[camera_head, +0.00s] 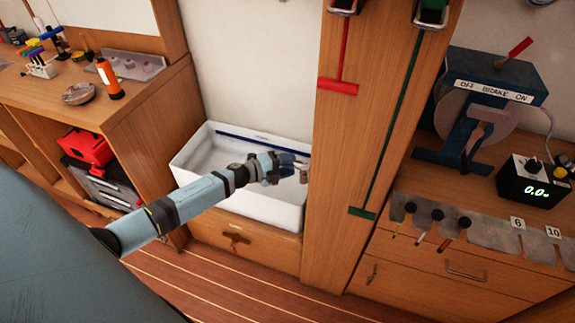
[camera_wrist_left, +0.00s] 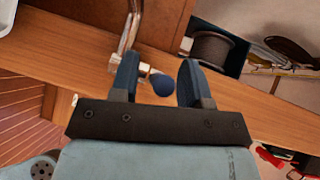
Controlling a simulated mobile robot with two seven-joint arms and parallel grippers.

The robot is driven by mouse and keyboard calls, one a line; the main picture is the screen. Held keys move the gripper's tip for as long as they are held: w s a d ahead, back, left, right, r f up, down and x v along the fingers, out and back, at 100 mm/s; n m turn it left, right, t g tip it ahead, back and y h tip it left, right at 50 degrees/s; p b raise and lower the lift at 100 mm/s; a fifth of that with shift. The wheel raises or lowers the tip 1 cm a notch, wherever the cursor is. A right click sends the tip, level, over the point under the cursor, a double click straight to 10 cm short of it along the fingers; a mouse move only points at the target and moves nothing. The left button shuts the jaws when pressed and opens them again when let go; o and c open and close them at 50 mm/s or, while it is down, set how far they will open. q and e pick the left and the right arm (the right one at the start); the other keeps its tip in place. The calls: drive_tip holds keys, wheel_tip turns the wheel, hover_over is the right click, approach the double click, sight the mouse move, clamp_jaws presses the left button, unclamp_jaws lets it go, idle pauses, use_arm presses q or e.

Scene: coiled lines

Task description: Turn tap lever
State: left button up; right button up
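The tap (camera_wrist_left: 147,69) has a brass-coloured body, a curved metal pipe and a rounded dark blue lever end (camera_wrist_left: 162,84). In the left wrist view, my left gripper (camera_wrist_left: 157,72) is open, with the blue lever end between its two dark blue fingers. A gap shows on the right finger's side; I cannot tell whether the left finger touches the tap. In the head view, my left gripper (camera_head: 288,165) is at the right end of the white sink, beside the wooden post, and largely hides the tap (camera_head: 303,172). My right gripper is in neither view.
The white sink (camera_head: 195,158) lies below my left arm. The wooden post (camera_head: 345,140) stands close on the right, with a red T-handle (camera_head: 338,86) and a green one (camera_head: 362,213). A workbench with a brake machine (camera_head: 490,95) is further right.

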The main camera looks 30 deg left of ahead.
use_arm(q)
drive_tip(key=v, duration=1.3)
drive_tip(key=shift+s+a, duration=0.2)
drive_tip(key=shift+s, duration=0.15)
drive_tip(key=shift+r, duration=0.1)
